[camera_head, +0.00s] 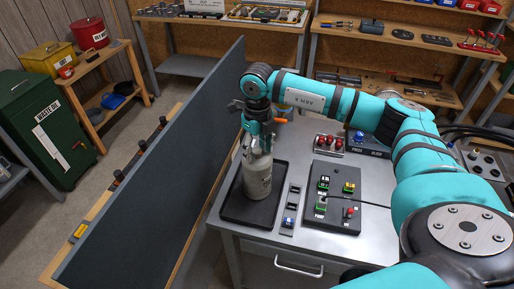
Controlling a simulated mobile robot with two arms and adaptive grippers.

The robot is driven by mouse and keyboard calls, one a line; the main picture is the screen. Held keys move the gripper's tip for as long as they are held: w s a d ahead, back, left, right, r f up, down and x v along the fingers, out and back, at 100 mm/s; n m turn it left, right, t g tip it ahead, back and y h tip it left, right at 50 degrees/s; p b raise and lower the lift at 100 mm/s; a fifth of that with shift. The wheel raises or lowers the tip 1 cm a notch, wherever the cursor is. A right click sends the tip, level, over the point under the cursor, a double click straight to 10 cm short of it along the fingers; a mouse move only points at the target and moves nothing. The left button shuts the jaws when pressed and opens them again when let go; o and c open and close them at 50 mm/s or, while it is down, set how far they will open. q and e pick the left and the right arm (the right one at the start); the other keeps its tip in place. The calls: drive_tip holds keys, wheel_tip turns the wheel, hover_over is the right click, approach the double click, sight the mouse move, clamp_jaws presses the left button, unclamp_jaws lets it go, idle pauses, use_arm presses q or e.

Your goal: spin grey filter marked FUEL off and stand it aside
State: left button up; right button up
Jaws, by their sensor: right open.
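The grey filter (257,181) is a light grey cylinder standing in a shallow black tray (232,212) on the grey metal table. Its marking is too small to read. My right gripper (259,151) points down right at the filter's top, with its jaws open; whether the fingers touch it I cannot tell. The gripper hides part of the filter's upper end. My left gripper is not in view.
A tall dark panel (160,170) stands close left of the tray. Right of the tray are a narrow strip of small parts (290,208) and a dark board with coloured connectors (334,197). A red-topped block (329,144) sits behind. The table's front right is bare.

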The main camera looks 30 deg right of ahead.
wheel_tip(320, 180, up, 12)
idle(0.4)
